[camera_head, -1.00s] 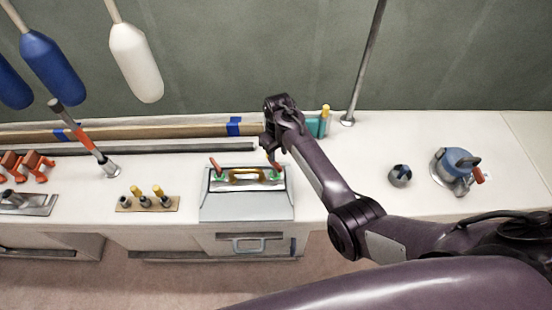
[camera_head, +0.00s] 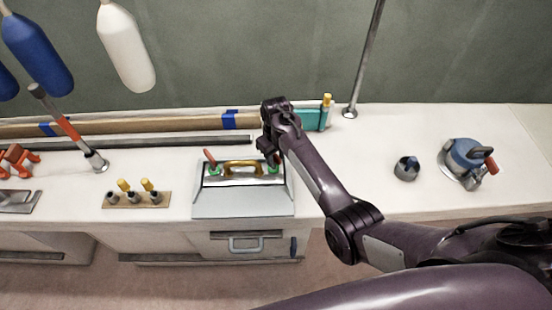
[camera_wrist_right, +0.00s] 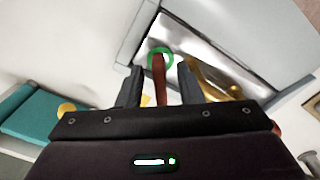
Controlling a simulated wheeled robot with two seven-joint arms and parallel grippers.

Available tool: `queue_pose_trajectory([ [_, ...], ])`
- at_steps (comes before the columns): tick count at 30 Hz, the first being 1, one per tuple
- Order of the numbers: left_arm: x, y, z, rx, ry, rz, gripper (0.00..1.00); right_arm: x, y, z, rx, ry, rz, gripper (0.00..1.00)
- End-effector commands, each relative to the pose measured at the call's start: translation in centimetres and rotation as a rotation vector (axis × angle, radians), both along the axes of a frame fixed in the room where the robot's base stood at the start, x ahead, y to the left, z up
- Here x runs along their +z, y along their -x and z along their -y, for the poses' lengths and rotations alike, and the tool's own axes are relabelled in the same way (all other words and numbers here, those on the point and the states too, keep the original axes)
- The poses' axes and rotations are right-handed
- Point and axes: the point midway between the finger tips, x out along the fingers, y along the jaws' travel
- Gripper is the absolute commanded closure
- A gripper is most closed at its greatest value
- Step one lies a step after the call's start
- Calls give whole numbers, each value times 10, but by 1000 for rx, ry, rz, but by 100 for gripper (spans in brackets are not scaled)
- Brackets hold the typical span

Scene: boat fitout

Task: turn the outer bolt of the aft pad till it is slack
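A grey sloped box (camera_head: 243,203) on the bench carries a polished plate with a brass handle (camera_head: 241,168). A red-handled bolt with a green ring stands at each end of the plate, the left one (camera_head: 211,162) and the right one (camera_head: 274,170). My right gripper (camera_head: 268,152) is over the right bolt and partly covers it in the head view. In the right wrist view the red handle (camera_wrist_right: 159,78) stands between the two open fingers, with a gap on both sides. Its green ring (camera_wrist_right: 161,57) lies just beyond the fingertips. My left gripper is out of view.
A wooden strip (camera_head: 160,199) with yellow-topped pegs is left of the box. A teal block (camera_head: 315,119) stands behind my gripper. A dark cup (camera_head: 406,169) and a blue-topped device (camera_head: 465,160) are at the right. Thin poles rise from the bench.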

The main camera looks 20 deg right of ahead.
Motion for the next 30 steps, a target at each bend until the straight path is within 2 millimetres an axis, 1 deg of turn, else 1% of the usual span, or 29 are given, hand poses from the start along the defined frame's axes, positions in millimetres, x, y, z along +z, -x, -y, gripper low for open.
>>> queue_pose_trajectory([
  [5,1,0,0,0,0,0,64,1,0,0,0,0,0,67],
  [12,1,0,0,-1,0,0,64,1,0,0,0,0,0,99],
  [13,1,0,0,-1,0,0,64,1,0,0,0,0,0,100],
  [23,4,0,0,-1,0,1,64,2,0,0,24,0,0,100],
  [30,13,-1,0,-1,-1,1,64,3,-1,2,140,1,-2,100],
])
